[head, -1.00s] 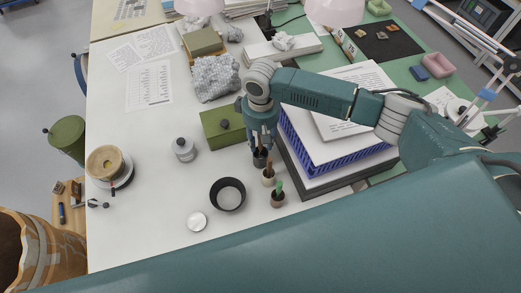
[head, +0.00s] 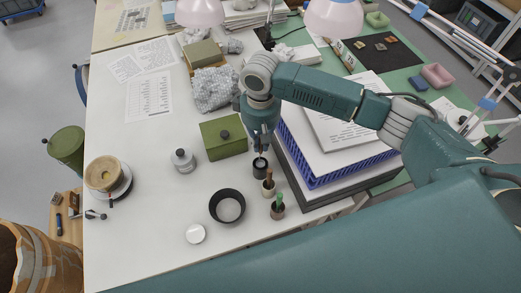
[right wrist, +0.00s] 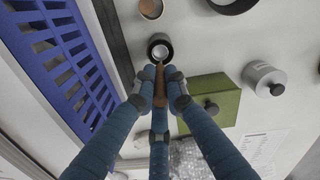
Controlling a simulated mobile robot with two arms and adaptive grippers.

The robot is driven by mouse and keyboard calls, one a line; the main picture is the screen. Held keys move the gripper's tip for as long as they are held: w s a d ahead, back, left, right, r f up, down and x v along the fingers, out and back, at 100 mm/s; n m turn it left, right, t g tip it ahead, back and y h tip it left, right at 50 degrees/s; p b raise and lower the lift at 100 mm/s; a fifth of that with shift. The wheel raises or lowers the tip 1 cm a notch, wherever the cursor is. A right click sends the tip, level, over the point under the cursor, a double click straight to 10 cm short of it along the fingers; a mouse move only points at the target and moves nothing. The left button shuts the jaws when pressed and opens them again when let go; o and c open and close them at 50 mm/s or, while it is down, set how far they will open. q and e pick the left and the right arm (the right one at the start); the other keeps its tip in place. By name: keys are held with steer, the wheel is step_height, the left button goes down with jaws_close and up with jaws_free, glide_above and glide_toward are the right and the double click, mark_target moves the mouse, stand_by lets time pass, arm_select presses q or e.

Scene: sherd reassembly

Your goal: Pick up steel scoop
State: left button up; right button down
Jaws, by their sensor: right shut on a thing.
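My right gripper (head: 261,148) is above the small black cup (head: 260,168) on the white table. In the right wrist view its fingers (right wrist: 159,88) are closed around a brown handle, which I take to be the steel scoop (right wrist: 159,80). The handle's end lies over or close to the black cup (right wrist: 159,45). My left gripper is not in view.
Two small pots with a brown-handled tool (head: 268,184) and a green-handled tool (head: 279,200) stand just in front. A green box (head: 223,138) is left of the gripper, a blue crate (head: 318,178) right. A black ring-shaped bowl (head: 227,206) stands in front.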

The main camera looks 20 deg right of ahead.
step_height(320, 180, up, 15)
steer(key=b, duration=0.2)
steer(key=shift+r, duration=0.15)
stand_by(0.3)
